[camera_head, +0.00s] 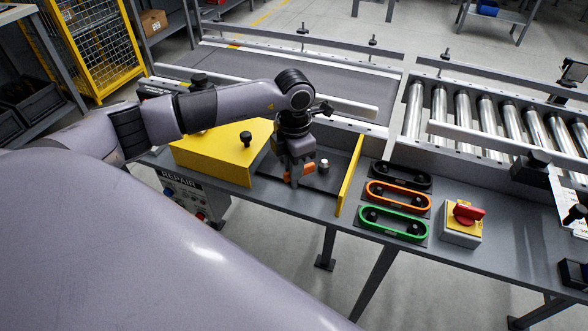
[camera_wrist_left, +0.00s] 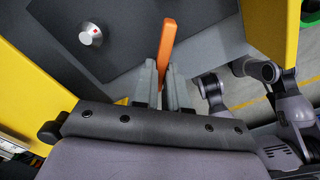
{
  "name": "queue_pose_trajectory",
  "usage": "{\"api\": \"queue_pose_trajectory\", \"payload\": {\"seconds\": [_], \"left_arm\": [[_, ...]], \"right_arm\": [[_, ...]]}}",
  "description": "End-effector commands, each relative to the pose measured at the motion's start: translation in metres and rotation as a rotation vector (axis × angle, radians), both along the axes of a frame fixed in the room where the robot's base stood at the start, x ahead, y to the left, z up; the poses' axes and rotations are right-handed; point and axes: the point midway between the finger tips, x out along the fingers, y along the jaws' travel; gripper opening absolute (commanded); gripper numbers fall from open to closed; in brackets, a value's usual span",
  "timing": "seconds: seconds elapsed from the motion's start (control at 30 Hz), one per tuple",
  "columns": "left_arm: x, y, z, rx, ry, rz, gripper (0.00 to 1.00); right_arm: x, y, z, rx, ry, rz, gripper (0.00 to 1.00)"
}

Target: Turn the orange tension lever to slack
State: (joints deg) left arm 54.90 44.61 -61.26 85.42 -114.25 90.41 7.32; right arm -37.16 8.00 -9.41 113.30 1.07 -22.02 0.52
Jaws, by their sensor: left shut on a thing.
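The orange tension lever (camera_head: 301,172) sits on a dark plate between the yellow guard (camera_head: 213,150) and a yellow side plate (camera_head: 349,176). My left gripper (camera_head: 298,168) reaches down over it and is shut on the lever. In the left wrist view the orange lever (camera_wrist_left: 166,46) sticks out past the two grey fingers of my gripper (camera_wrist_left: 164,84). The lever's pivot is hidden. My right gripper is not in view.
Black, orange and green belt loops (camera_head: 398,196) lie on the bench to the right. A red rotary switch (camera_head: 466,213) on a yellow-topped box stands beyond them. A flat conveyor (camera_head: 285,75) and a roller conveyor (camera_head: 490,115) run behind.

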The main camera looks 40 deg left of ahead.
Motion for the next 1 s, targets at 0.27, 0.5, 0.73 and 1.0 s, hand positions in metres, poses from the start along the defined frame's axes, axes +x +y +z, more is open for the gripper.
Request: {"api": "queue_pose_trajectory", "payload": {"seconds": [0.27,0.5,0.73,1.0], "left_arm": [[0.001,0.001,-0.001,0.000,-0.004,-0.264,0.00],[0.002,0.001,0.000,0.000,-0.005,-0.487,0.00],[0.002,0.001,0.000,0.001,-0.005,-0.671,0.00],[0.002,0.001,0.001,0.000,-0.005,-0.813,0.00]], "right_arm": [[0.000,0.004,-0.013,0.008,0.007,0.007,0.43],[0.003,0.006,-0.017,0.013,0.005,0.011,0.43],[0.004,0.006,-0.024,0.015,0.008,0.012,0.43],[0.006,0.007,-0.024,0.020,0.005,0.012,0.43]]}}
